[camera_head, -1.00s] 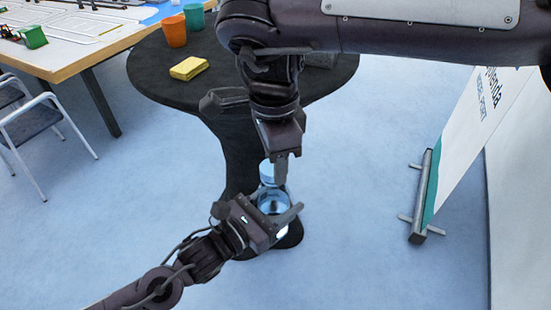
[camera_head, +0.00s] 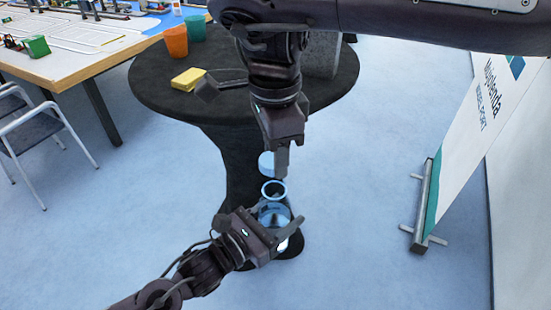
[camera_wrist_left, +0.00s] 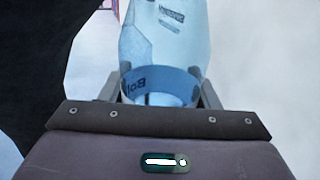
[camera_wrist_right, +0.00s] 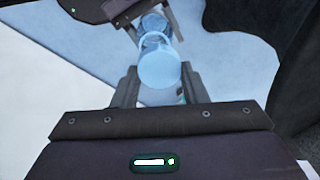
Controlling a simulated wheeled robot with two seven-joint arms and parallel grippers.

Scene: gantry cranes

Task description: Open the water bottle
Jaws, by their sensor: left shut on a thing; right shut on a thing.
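The clear blue water bottle (camera_head: 272,211) stands roughly upright between the fingers of my left gripper (camera_head: 277,226), which is shut on its body. Its round open mouth faces up in the head view. In the left wrist view the bottle (camera_wrist_left: 166,40) runs up between the fingers, with lettering on it. My right gripper (camera_head: 276,166) is shut on the pale blue cap (camera_head: 266,164), held above the bottle's mouth and apart from it. In the right wrist view the cap (camera_wrist_right: 160,69) sits between the fingers, with the bottle (camera_wrist_right: 154,23) beyond. My fingers partly hide both.
A black round-topped table (camera_head: 160,102) stands behind, with a yellow sponge (camera_head: 187,79), an orange cup (camera_head: 176,41) and a green cup (camera_head: 195,28). A banner (camera_head: 480,115) stands at right, a chair (camera_head: 35,130) at left. Open floor lies between table and banner.

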